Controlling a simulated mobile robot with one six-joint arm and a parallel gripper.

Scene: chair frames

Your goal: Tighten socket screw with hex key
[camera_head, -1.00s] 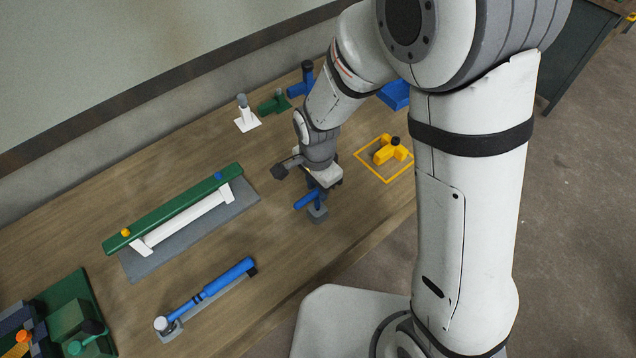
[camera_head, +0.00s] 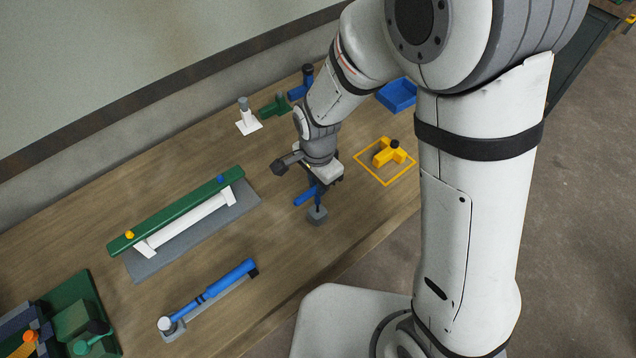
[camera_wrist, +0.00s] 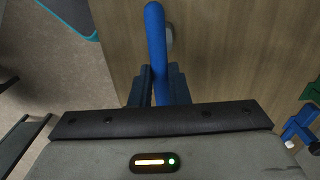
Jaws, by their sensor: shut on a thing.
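My gripper (camera_head: 318,186) is shut on a blue hex key (camera_head: 304,196), just above a small grey block (camera_head: 317,216). A dark stem runs down from the gripper to the block; I cannot tell whether its tip is still in the block. In the wrist view the hex key (camera_wrist: 156,40) is a blue bar between the two dark fingers (camera_wrist: 160,88). A green beam (camera_head: 180,208) on white supports carries a yellow knob (camera_head: 129,235) and a blue knob (camera_head: 220,179) at its ends. I cannot tell which is the socket screw.
A blue-handled tool (camera_head: 215,288) lies in a grey cradle at the front. A yellow part (camera_head: 388,153) sits inside a yellow outline, with a blue tray (camera_head: 397,95) behind. A white stand (camera_head: 247,122) and a green part (camera_head: 276,105) are at the back. Bare wood lies around the beam's mat.

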